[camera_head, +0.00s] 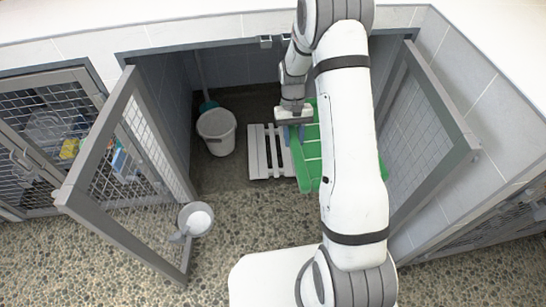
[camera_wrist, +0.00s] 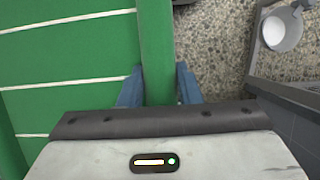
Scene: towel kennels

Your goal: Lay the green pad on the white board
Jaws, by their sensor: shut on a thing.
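The green pad (camera_head: 310,164) is in the kennel bay in the head view, partly hidden behind my white arm. It has pale cross lines, and it fills the left of the wrist view (camera_wrist: 68,75). My gripper (camera_head: 295,134) is shut on an edge of the pad; its blue fingers show on both sides of that edge in the wrist view (camera_wrist: 158,88). The white slatted board (camera_head: 257,152) lies on the floor just left of the pad. The pad's left edge seems to overlap the board's right side, but I cannot tell whether they touch.
A white bucket (camera_head: 217,131) stands left of the board. Two mesh doors, left (camera_head: 125,165) and right (camera_head: 420,140), stand open at the bay's sides. A bowl (camera_head: 195,219) is held at the left door, also seen in the wrist view (camera_wrist: 282,30). Pebbled floor in front is clear.

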